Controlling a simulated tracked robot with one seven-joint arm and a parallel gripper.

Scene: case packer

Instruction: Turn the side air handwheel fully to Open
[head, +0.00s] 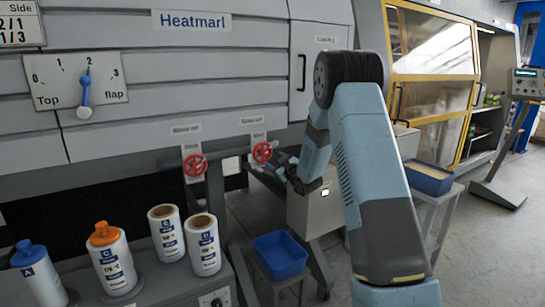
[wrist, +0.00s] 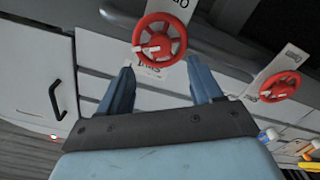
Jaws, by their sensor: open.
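Two red handwheels sit on the machine front. In the head view, one is at the left (head: 194,167) and one at the right (head: 263,152). Small plates above them are too small to read, so I cannot tell which is side air. My gripper (head: 280,165) is just right of the right handwheel. In the wrist view, this handwheel (wrist: 159,40) is ahead of my open gripper (wrist: 160,67), roughly centred beyond the parted fingers, with nothing between them. Its white pointer aims left, between inverted Open and Shut labels. The other handwheel (wrist: 280,87) is farther right.
A blue bin (head: 280,256) is below the wheels, and another blue tray (head: 428,178) is at the right. A dial (head: 84,82) is on the upper left panel. Grey floor is open at the right.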

